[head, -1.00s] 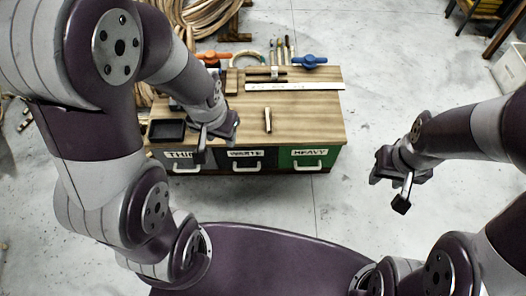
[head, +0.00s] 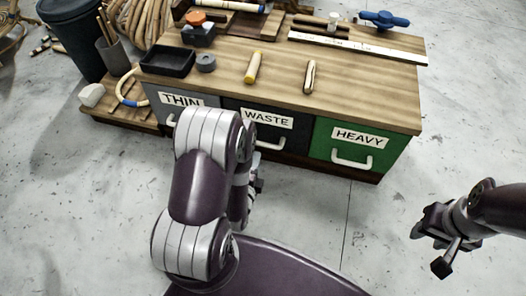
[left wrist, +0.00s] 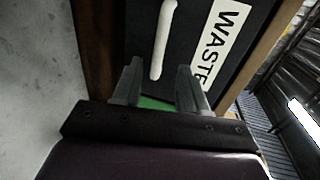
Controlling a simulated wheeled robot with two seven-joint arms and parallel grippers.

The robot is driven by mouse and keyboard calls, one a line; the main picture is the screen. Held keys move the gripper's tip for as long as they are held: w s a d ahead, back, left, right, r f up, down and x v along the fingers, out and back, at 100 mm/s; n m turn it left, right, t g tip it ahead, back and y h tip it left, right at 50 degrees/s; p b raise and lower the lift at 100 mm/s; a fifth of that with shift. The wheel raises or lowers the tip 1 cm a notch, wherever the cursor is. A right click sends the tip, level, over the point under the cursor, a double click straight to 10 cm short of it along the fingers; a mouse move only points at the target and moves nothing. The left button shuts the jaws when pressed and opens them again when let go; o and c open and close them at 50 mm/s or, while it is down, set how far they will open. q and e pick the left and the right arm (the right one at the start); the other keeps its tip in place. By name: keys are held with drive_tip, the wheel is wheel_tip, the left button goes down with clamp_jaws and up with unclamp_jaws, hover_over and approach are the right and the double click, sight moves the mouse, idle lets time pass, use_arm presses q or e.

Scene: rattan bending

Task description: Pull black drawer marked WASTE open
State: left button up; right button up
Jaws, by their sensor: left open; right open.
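The black WASTE drawer (head: 285,135) is the middle front of the wooden bench, between the grey THIN drawer and the green HEAVY drawer. It looks closed. Its white handle (head: 266,144) is partly hidden by my left arm in the head view. In the left wrist view the handle (left wrist: 163,40) stands just beyond the open fingers of my left gripper (left wrist: 158,88), roughly between them and not visibly gripped. In the head view my left gripper (head: 257,186) is mostly hidden by its arm. My right gripper (head: 440,250) is open and empty over the floor at right.
The grey THIN drawer (head: 190,100) and green HEAVY drawer (head: 345,145) flank the black one. On the bench top lie a black tray (head: 167,62), a yellow-ended piece (head: 253,67) and a ruler (head: 355,46). The floor in front is clear.

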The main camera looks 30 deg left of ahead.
sight(263, 144)
use_arm(q)
drive_tip(key=b+x, duration=0.4)
drive_tip(key=x, duration=0.5)
drive_tip(key=shift+w+f, duration=0.1)
drive_tip(key=shift+f, duration=0.05)
drive_tip(key=shift+w+a, duration=0.1)
drive_tip(key=shift+w, duration=0.25)
clamp_jaws()
